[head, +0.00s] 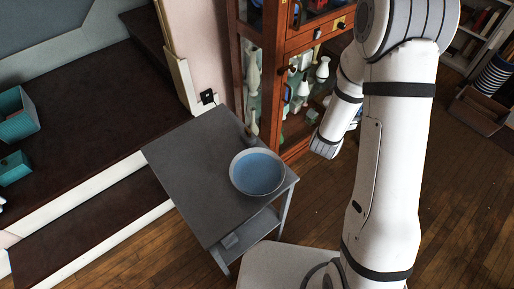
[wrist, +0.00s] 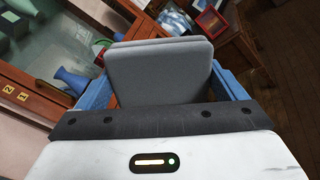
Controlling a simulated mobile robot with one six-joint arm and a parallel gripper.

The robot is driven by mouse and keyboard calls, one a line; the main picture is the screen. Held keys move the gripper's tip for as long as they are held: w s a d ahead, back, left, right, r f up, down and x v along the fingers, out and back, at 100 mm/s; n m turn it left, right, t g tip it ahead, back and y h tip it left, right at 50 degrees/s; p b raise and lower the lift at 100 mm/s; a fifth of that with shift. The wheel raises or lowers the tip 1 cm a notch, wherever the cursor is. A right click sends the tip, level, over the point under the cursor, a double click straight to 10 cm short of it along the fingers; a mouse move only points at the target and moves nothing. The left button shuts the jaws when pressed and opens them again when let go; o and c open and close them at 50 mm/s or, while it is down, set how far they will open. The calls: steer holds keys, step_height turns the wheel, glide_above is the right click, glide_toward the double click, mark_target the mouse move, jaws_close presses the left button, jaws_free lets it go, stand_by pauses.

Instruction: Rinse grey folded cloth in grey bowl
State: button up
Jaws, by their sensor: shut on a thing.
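The grey folded cloth (wrist: 160,72) is held upright in my gripper (wrist: 165,80) in the wrist view, between its blue fingers. The gripper is shut on it. The grey bowl (head: 236,184) stands upright near the right corner of a grey side table (head: 190,165) in the head view, with blue water in it. In the head view my arm stands to the right of the bowl, and the gripper and cloth cannot be made out. The bowl does not show in the wrist view.
A slim vase (head: 252,125) stands right behind the bowl. A wooden glass cabinet (head: 290,48) with vases is behind the table; cabinet woodwork also fills the wrist view's left. The table's left part is bare. A dark raised step (head: 90,120) lies to the left.

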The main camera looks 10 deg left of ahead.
steer(key=s+a+f+m+g+h, duration=0.1)
steer(key=s+f+m+g, duration=0.1)
steer(key=s+m+g, duration=0.4)
steer(key=s+a+f+m+g, duration=0.1)
steer(key=s+f+m+g, duration=0.2)
steer(key=s+g, duration=0.5)
steer(key=s+a+m+g+y+p, duration=0.1)
steer(key=s+a+m+y, duration=0.2)
steer(key=a, duration=0.8)
steer(key=s+a+m+g+y, duration=0.15)
steer(key=s+a+y, duration=0.25)
steer(key=a, duration=0.7)
steer(key=shift+f+b, duration=2.05)
steer(key=shift+f, duration=0.9)
steer(key=shift+f, duration=0.2)
steer(key=shift+f+b, duration=1.5)
steer(key=shift+f, duration=0.15)
